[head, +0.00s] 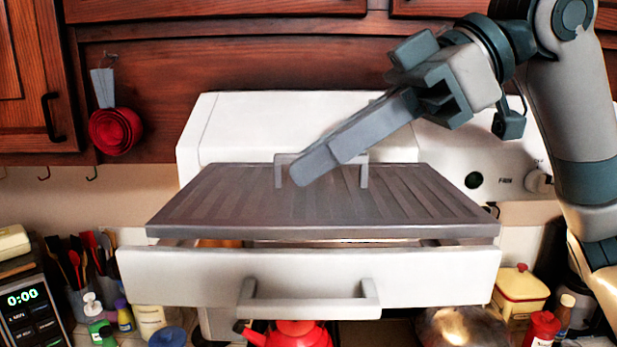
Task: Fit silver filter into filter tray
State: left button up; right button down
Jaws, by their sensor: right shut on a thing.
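The silver filter (400,205) is a flat grey ridged panel with a small upright handle (363,172) near its back edge. It lies roughly level just above the filter tray, with its front edge over the tray's front. The filter tray (190,275) is a white pulled-out drawer of the hood with a grey bar handle (310,308). A narrow gap shows between filter and tray front. My right gripper (300,172) reaches down from the upper right and is shut on the filter's handle. Its fingers partly hide the handle. My left gripper is out of view.
The white range hood (255,120) stands behind the filter, with a knob (538,181) at right. Red measuring cups (115,131) hang at left. Below are a red kettle (295,335), a metal pot (455,328) and a yellow canister (520,290).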

aim_at(310, 200)
jog(key=shift+w+a+f+p, duration=0.2)
jog(key=shift+w+a+f, duration=0.2)
jog(key=shift+w, duration=0.1)
jog(key=shift+w+a+f+p, duration=0.15)
jog(key=shift+w+a+f, duration=0.15)
jog(key=shift+w, duration=0.2)
jog(key=shift+f, duration=0.15)
jog(key=shift+f+p, duration=0.65)
jog(key=shift+d+f+p, duration=0.1)
jog(key=shift+f+p, duration=0.45)
jog(key=shift+f, duration=0.65)
jog(key=shift+f, duration=0.15)
jog(key=c, duration=1.9)
grip_release()
